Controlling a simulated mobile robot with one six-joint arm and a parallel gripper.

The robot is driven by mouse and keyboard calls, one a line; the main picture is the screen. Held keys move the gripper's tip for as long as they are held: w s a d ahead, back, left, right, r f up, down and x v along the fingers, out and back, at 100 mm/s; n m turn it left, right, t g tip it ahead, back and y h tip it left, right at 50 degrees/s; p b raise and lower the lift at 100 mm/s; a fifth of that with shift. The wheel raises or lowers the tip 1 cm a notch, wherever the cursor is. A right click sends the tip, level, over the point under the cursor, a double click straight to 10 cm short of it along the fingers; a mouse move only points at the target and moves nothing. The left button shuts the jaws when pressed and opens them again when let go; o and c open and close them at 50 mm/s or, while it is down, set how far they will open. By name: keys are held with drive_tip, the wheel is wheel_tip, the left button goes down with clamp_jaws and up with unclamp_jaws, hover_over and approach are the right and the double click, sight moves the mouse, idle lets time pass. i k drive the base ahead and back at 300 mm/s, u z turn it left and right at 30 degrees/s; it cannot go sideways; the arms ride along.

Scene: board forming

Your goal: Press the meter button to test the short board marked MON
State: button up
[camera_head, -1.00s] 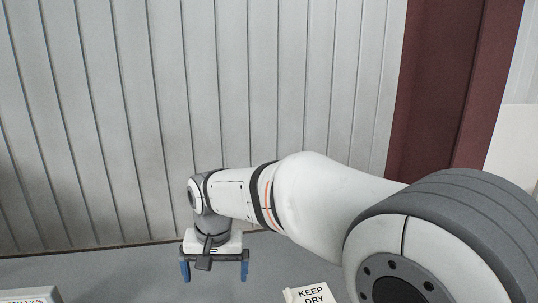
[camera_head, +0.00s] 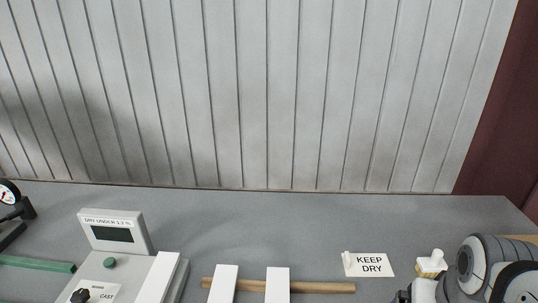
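The grey meter (camera_head: 133,234) stands at the lower left, with a dark, blank-looking screen (camera_head: 112,234) under a label reading "DRY UNDER 12 %". A round green button (camera_head: 109,263) sits on its base in front of the screen. A white board (camera_head: 158,278) lies on the right part of the meter, cut off by the bottom edge. Two more white boards (camera_head: 223,284) (camera_head: 277,285) lie across a wooden stick (camera_head: 325,287). I can read no MON mark on any board. My gripper is out of view; only parts of my arm show at the lower right.
A "KEEP DRY" sign (camera_head: 370,264) stands right of the stick. A small white-topped object (camera_head: 432,262) is beside my arm. A black knob (camera_head: 80,296), a green bar (camera_head: 38,264) and a round gauge (camera_head: 8,192) are at left. The back of the grey table is clear.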

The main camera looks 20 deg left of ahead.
sight(109, 262)
drive_tip(key=u, duration=2.25)
